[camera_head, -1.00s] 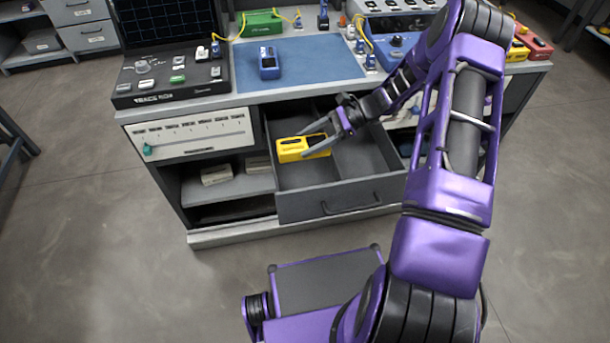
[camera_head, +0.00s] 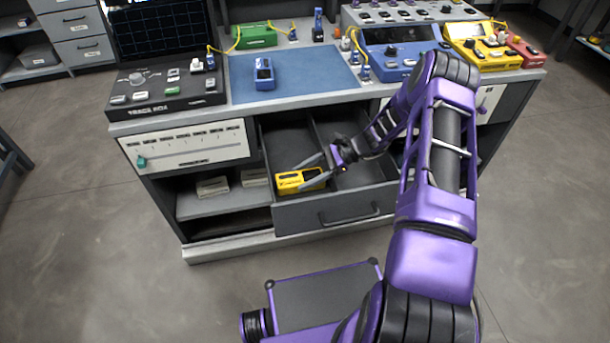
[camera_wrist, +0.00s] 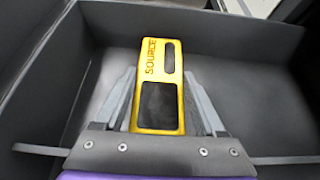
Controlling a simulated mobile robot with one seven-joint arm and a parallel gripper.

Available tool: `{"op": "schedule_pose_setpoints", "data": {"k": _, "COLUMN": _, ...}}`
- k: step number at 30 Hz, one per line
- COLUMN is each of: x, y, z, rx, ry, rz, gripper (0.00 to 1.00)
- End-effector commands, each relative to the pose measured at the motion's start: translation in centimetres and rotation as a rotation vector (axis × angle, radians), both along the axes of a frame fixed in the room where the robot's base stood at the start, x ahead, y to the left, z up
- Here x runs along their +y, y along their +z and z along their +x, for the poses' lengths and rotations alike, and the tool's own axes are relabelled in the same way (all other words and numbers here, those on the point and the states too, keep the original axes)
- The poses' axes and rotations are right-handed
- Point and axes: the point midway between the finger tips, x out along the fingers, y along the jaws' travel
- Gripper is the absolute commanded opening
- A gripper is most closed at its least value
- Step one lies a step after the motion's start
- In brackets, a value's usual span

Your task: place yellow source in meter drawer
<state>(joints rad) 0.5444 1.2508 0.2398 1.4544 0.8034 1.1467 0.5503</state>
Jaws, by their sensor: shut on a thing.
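The yellow source (camera_head: 301,181) is in the left compartment of the open meter drawer (camera_head: 345,214), near its front. In the wrist view the yellow source (camera_wrist: 158,84) shows its "SOURCE" label and a dark window. My gripper (camera_head: 312,174) is shut on it, with one finger along each side. The wrist view shows my gripper (camera_wrist: 163,98) reaching down between the drawer walls (camera_wrist: 225,32). I cannot tell whether the source touches the drawer floor.
A divider (camera_head: 322,145) splits the drawer, and my wrist is over its right part. The worktop above holds a blue mat (camera_head: 310,85) with a blue device (camera_head: 263,74), a black trace box (camera_head: 165,88) and a yellow meter (camera_head: 482,45). The back of the left compartment is clear.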

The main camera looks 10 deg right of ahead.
Motion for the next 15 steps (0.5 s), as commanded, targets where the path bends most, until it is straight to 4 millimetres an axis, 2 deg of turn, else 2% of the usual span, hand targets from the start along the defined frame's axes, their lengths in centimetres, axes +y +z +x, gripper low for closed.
{"op": "schedule_pose_setpoints", "data": {"k": 2, "x": 0.03, "y": -0.39, "z": 0.01, "rx": 0.000, "ry": 0.000, "rz": 0.001, "gripper": 0.00}}
{"op": "schedule_pose_setpoints", "data": {"k": 3, "x": 0.01, "y": -0.26, "z": 0.00, "rx": 0.000, "ry": 0.000, "rz": 0.000, "gripper": 0.79}}
{"op": "schedule_pose_setpoints", "data": {"k": 6, "x": 0.00, "y": -0.24, "z": -0.01, "rx": 0.000, "ry": 0.000, "rz": 0.000, "gripper": 0.97}}
{"op": "schedule_pose_setpoints", "data": {"k": 7, "x": 0.00, "y": -0.24, "z": -0.01, "rx": 0.000, "ry": 0.000, "rz": 0.000, "gripper": 1.00}}
{"op": "schedule_pose_setpoints", "data": {"k": 15, "x": 0.01, "y": 0.05, "z": 0.00, "rx": 0.000, "ry": 0.000, "rz": 0.000, "gripper": 1.00}}
